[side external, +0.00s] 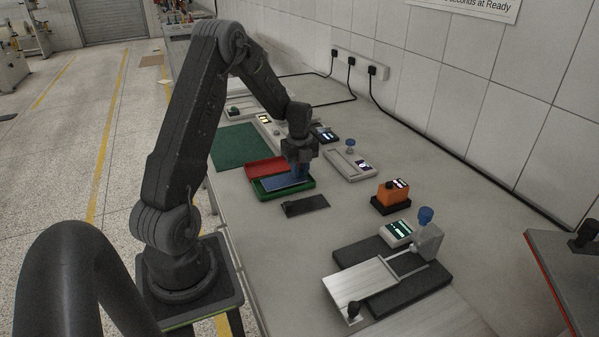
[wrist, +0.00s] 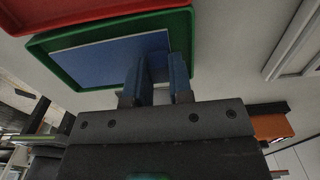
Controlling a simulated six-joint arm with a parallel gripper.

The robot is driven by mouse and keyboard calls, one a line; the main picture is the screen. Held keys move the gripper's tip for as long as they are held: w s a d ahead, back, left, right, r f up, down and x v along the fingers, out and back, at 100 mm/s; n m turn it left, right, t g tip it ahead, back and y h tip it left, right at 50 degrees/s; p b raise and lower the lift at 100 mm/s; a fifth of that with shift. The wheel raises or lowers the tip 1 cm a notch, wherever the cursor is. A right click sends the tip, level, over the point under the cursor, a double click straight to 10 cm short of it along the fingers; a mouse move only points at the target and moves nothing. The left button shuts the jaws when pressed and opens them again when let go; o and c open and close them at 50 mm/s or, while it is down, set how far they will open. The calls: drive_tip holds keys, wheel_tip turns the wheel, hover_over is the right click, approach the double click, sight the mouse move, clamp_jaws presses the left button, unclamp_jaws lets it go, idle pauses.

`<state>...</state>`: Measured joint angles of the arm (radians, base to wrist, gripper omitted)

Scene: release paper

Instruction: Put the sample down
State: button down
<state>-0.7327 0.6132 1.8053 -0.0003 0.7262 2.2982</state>
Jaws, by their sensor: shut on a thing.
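The sample looks like a flat blue sheet (side external: 283,183) with a pale edge. It lies over or inside the green tray (side external: 262,196); I cannot tell whether it touches the tray's floor. My gripper (side external: 299,174) points down at the sheet's right end, with blue fingers shut on it. In the wrist view the sheet (wrist: 105,62) lies within the outline of the green tray (wrist: 48,61), and the fingers (wrist: 163,77) are at its edge. The fingers hide part of the sheet.
A red tray (side external: 262,167) adjoins the green tray's far side. A dark flat plate (side external: 306,205) lies just in front. A green mat (side external: 236,146), an orange device (side external: 391,194) and a grey device with a blue knob (side external: 349,163) stand around. A slide fixture (side external: 362,285) occupies the near bench.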

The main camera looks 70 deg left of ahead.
drive_tip(key=shift+f, duration=0.65)
drive_tip(key=shift+f, duration=0.1)
drive_tip(key=c, duration=1.3)
unclamp_jaws()
